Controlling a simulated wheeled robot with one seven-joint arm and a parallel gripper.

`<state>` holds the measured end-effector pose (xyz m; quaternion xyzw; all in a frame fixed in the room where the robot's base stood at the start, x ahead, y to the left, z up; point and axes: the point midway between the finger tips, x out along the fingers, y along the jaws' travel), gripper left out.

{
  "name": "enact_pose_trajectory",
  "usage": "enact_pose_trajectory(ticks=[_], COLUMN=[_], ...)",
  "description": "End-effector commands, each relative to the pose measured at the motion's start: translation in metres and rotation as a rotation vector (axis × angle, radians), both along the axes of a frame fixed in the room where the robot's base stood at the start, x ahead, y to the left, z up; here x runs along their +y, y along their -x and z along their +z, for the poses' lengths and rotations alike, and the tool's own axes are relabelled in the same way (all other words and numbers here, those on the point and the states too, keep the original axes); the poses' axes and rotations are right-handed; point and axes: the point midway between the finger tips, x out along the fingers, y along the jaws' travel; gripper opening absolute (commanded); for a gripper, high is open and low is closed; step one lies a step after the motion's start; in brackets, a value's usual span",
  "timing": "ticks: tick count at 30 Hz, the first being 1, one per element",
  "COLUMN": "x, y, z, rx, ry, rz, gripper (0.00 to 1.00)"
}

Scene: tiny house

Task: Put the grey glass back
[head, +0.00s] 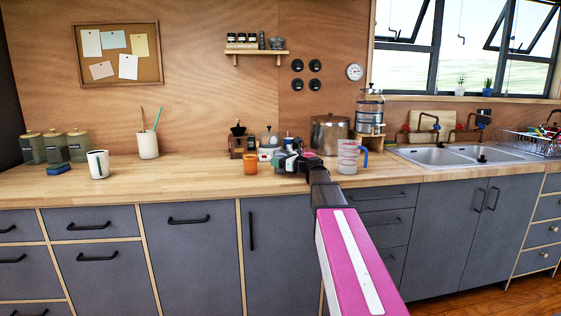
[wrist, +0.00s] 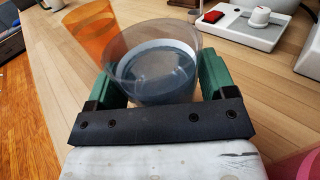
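The grey glass (wrist: 150,45) is see-through and sits between the two green fingers of my gripper (wrist: 160,80) in the wrist view. The fingers press against it on both sides, so my gripper is shut on it. In the head view my gripper (head: 284,163) is over the counter, just right of the orange glass, and the arm and fingers mostly hide the grey glass. I cannot tell whether its base touches the counter.
An orange glass (head: 250,163) stands close to the left; it also shows in the wrist view (wrist: 92,30). A white scale-like device (wrist: 240,27) is beyond. A measuring jug (head: 348,157) and large pot (head: 328,133) stand to the right.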

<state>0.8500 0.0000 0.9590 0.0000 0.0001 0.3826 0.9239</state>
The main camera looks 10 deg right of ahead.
Motion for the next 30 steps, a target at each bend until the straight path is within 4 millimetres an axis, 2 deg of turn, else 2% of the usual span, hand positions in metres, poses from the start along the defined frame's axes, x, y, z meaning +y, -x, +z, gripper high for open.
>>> enact_pose_trajectory(ticks=[8, 14, 24, 30], x=[0.0, -0.019, -0.066, -0.081], y=[0.0, 0.021, 0.068, 0.082], z=[0.004, 0.003, 0.003, 0.003], rx=[-0.001, 0.0, 0.0, 0.0], ry=[-0.001, 0.0, 0.0, 0.0], rz=[0.0, -0.002, -0.002, -0.001], gripper=[0.77, 0.77, 0.77, 0.77])
